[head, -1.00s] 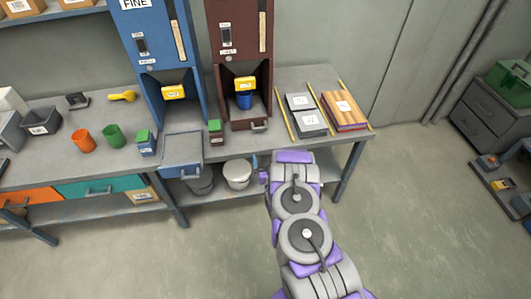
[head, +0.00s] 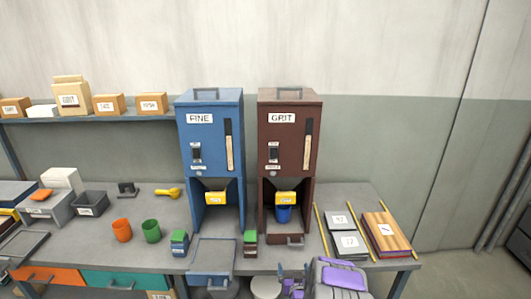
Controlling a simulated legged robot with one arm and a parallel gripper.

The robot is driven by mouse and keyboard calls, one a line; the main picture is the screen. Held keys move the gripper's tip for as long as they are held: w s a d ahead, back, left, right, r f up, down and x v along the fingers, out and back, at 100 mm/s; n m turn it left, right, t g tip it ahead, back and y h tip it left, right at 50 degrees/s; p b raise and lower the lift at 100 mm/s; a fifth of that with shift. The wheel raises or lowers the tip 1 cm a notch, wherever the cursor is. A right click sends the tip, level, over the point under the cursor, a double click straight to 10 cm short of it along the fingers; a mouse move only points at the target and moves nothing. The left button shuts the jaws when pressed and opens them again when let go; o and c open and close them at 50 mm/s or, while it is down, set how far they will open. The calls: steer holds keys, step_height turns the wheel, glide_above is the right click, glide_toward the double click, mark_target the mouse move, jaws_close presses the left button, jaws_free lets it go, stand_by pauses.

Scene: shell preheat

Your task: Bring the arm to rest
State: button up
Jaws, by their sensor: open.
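My gripper (head: 292,275) shows at the bottom of the head view, just right of centre, in front of the bench's front edge. It is small and partly cut off by the frame. Its jaws are open, and I see nothing held between them. My grey and purple arm link is beside it on the right, and the rest of the arm is out of view.
The bench (head: 355,196) holds a blue FINE dispenser (head: 211,165) and a brown GRIT dispenser (head: 290,145) with a blue cup (head: 283,214) inside. Orange (head: 121,230) and green (head: 151,231) cups stand left. Labelled plates (head: 345,238) and a wooden block (head: 386,233) lie right.

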steer(key=s+a+r+n+g+y, duration=0.15)
steer(key=s+r+g, duration=0.3)
steer(key=r, duration=0.45)
steer(key=s+a+r+g, duration=0.2)
steer(key=s+r+g, duration=0.1)
steer(key=s+r, duration=0.4)
steer(key=s+d+r+g, duration=0.2)
steer(key=s+r, duration=0.3)
steer(key=s, duration=0.9)
steer(key=s+d+r+m+g+h, duration=0.1)
steer(key=s+r+g, duration=0.3)
steer(key=s, duration=1)
steer(key=s+d+r+g+h, duration=0.1)
steer(key=s+d+r+g, duration=0.2)
steer(key=s+r, duration=0.4)
steer(key=s+g, duration=0.1)
steer(key=s, duration=0.6)
steer(key=shift+s, duration=0.3)
